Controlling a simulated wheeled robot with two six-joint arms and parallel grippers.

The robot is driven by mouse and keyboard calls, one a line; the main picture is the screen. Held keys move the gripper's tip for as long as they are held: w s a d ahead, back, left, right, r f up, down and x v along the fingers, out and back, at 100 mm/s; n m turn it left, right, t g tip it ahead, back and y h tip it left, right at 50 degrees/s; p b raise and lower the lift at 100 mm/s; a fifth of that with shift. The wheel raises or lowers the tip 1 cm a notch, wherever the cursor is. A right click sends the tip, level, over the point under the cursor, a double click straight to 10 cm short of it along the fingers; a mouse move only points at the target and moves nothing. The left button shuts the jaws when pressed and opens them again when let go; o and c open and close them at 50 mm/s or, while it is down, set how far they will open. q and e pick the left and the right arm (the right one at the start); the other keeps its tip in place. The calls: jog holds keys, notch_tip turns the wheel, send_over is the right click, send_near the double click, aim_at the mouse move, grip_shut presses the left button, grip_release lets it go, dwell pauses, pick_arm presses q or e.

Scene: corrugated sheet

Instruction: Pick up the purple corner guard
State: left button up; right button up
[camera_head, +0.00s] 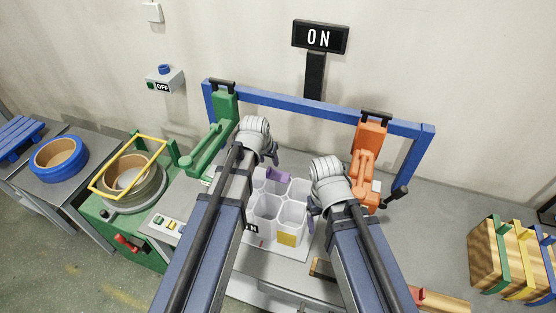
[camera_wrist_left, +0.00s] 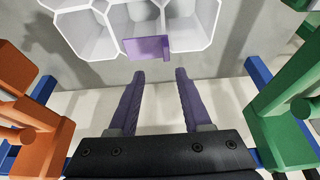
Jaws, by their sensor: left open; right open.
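The purple corner guard (camera_head: 278,174) sits at the far edge of the white block of hexagonal cells (camera_head: 265,207), partly hidden by my left gripper's wrist. In the left wrist view the purple corner guard (camera_wrist_left: 148,48) is a small folded plate on the rim of the white cells. My left gripper (camera_wrist_left: 159,73) is open and empty, its two fingers pointing toward the guard with a gap between. In the head view my left gripper (camera_head: 273,157) is just beyond the guard. My right gripper (camera_head: 312,211) is at the right side of the cells, its fingers mostly hidden.
A yellow piece (camera_head: 287,239) is on the near side of the cells. A green clamp (camera_head: 208,145) and an orange clamp (camera_head: 366,160) stand left and right under a blue frame (camera_head: 310,108). Strapped corrugated blocks (camera_head: 505,258) lie far right.

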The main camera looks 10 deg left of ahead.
aim_at(269, 167)
pick_arm(q)
jog(key=f+b, duration=0.1)
jog(key=w+f+b, duration=0.1)
jog(key=shift+w+a+f+b, duration=0.1)
jog(key=shift+w+b, duration=0.15)
jog(key=shift+b, duration=0.1)
jog(key=b+x, duration=0.4)
jog(key=x, duration=0.1)
jog(key=shift+a+f+b, duration=0.15)
jog(key=shift+a+b, duration=0.2)
jog(key=shift+b, duration=0.05)
grip_shut()
dwell(0.5)
